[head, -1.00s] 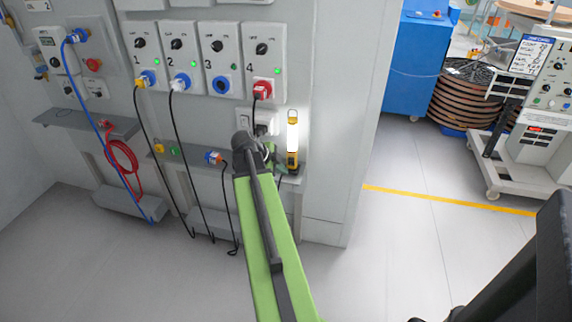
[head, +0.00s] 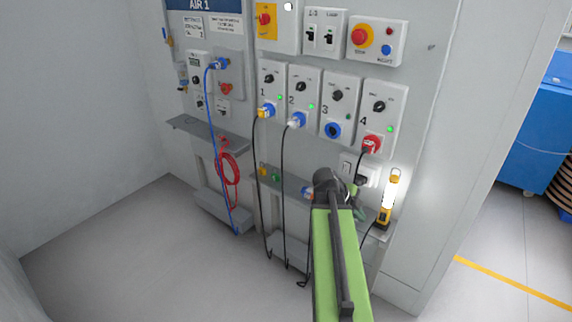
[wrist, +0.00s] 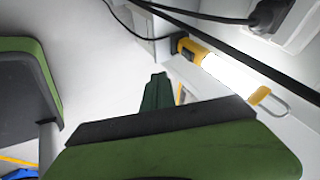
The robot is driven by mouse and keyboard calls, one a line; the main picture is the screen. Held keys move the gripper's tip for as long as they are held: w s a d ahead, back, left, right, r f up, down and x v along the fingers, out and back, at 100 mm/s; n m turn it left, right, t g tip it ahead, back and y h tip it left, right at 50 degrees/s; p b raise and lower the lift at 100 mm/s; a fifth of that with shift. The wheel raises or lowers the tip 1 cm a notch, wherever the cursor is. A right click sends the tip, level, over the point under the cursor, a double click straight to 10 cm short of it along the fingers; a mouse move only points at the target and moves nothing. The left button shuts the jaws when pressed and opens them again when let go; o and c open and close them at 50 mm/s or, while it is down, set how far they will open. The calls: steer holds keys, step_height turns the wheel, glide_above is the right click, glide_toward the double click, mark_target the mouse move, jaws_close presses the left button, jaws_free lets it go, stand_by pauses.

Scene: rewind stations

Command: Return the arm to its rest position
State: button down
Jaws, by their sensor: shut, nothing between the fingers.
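My green arm reaches up from the bottom of the head view toward the wall panel, its dark wrist joint (head: 330,186) in front of the shelf below the sockets. My gripper is mostly hidden behind that joint in the head view. In the wrist view its narrow dark green fingers (wrist: 155,92) are together and hold nothing. A lit work lamp (head: 389,200) with yellow ends stands upright on the shelf, just right of the wrist joint. It also shows in the wrist view (wrist: 222,68), to the right of the fingers and apart from them.
Several numbered socket boxes hold plugs: yellow (head: 265,112), white-blue (head: 295,121) and red (head: 371,145). Black cables hang below them. A blue cable (head: 222,150) and a coiled red hose (head: 229,168) hang at the left. Floor (head: 130,240) is clear at left.

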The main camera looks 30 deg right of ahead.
steer(key=w+a+f+n+t+y, duration=0.15)
steer(key=w+a+n, duration=0.4)
steer(key=a, duration=0.75)
steer(key=w+a+f+n+t+y, duration=0.1)
steer(key=w+a+n+t, duration=0.15)
steer(key=w+a, duration=0.85)
steer(key=s+a+f+n+g+y, duration=0.1)
steer(key=s+a+n+y, duration=0.15)
steer(key=a+n, duration=0.9)
steer(key=s+a+f+n+g+y, duration=0.1)
steer(key=s+a+f+n+y, duration=0.15)
steer(key=a+n, duration=0.9)
step_height(320, 180, up, 15)
steer(key=d+p, duration=0.1)
steer(key=p, duration=1.3)
steer(key=shift+r, duration=0.15)
